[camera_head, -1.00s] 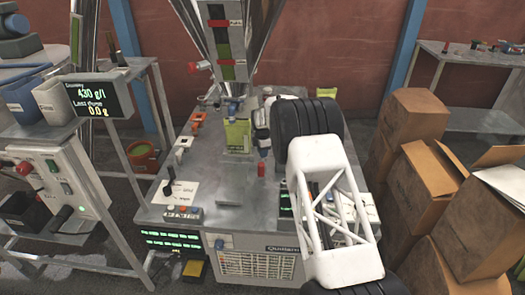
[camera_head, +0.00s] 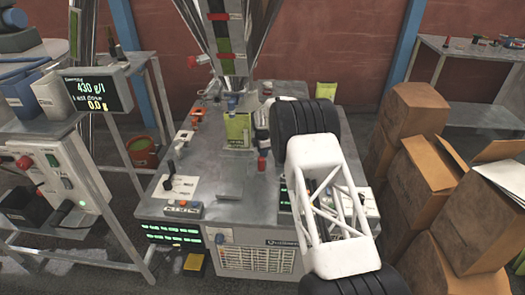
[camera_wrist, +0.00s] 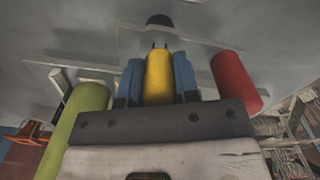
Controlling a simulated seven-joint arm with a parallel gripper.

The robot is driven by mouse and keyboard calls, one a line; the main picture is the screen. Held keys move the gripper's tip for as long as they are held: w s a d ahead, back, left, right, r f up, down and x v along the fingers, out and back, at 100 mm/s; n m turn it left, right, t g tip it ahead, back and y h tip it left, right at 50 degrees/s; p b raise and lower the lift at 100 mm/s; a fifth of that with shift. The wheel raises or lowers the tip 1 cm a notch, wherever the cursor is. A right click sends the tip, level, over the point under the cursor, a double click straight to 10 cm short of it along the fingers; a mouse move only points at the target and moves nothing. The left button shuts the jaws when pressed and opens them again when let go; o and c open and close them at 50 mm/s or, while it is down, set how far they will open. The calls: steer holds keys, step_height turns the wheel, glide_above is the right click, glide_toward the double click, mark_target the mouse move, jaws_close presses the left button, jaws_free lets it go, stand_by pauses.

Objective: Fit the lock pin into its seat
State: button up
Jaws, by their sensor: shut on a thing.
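In the wrist view, my gripper (camera_wrist: 158,88) has two blue fingers shut on a yellow cylinder (camera_wrist: 159,74), which looks like the lock pin. Its narrower tip points away from the camera. Beyond the tip is a dark round shape (camera_wrist: 160,20) near a pale bracket on a grey surface. I cannot tell whether this is the seat, and a gap shows between it and the tip. In the head view, my arm hides the gripper and the pin.
In the wrist view, a red cylinder (camera_wrist: 236,82) is right of the fingers and a green one (camera_wrist: 74,128) left. In the head view, the metal table (camera_head: 226,178) carries a green pouch (camera_head: 238,131) under the filler and a small red-topped part (camera_head: 262,161). Cardboard boxes (camera_head: 415,115) stand right.

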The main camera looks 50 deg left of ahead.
steer(key=shift+f, duration=0.4)
steer(key=shift+f, duration=0.4)
stand_by(0.7)
steer(key=o, duration=1)
steer(key=shift+r, duration=3.9)
